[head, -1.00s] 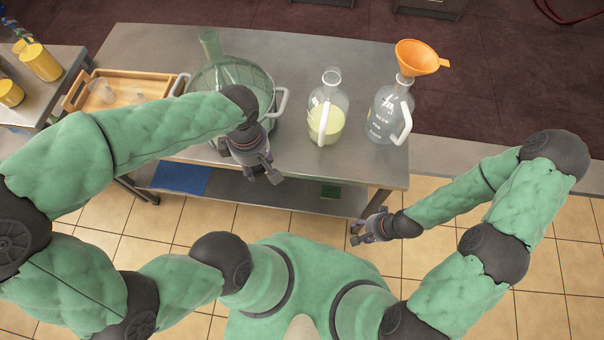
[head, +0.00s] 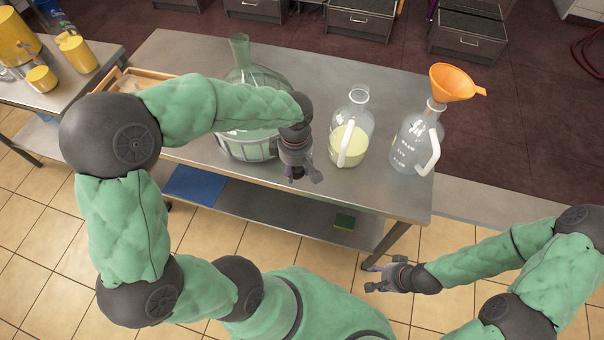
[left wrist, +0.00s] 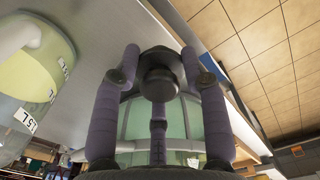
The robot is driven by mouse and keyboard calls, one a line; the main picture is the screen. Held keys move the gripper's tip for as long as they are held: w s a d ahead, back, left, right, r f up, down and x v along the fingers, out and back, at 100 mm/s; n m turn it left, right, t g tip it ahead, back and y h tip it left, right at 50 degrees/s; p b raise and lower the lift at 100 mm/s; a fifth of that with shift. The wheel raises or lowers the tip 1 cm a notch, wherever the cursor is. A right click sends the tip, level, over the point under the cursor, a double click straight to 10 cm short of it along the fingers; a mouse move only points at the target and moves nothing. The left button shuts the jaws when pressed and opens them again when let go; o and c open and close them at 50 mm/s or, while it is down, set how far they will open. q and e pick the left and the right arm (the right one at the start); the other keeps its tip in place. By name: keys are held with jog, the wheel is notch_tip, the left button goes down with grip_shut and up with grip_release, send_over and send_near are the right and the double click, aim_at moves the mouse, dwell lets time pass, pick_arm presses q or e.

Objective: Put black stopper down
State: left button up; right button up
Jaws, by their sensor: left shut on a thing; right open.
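My left gripper (head: 300,172) hangs over the front edge of the steel table, between the large green demijohn and the jug of yellow liquid. In the left wrist view its purple fingers are closed around the black stopper (left wrist: 158,84). The stopper is held clear of the table surface. In the head view the stopper is hidden or too small to make out. My right gripper (head: 374,278) is open and empty, low in front of the table's right side.
The green demijohn (head: 240,50) stands in a handled basket. The yellow-liquid jug (head: 350,145) and a clear jug (head: 410,150) with an orange funnel (head: 452,82) stand to the right. A wooden tray (head: 112,80) lies at left. The table (head: 375,195) is bare along its front.

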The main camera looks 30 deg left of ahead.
aim_at(302, 179)
pick_arm(q)
jog(key=w+f, duration=0.1)
jog(key=f, duration=0.1)
jog(key=w+f+b, duration=0.1)
jog(key=w, duration=0.1)
jog(key=shift+a+f, duration=0.1)
jog(key=shift+f, duration=0.25)
jog(key=f, duration=0.2)
jog(key=f+b, duration=0.1)
jog(key=shift+w+f, duration=0.25)
jog(key=shift+f, duration=0.05)
jog(key=shift+r, duration=0.1)
jog(key=shift+f, duration=0.2)
jog(key=o, duration=0.8)
jog(key=shift+r, duration=0.1)
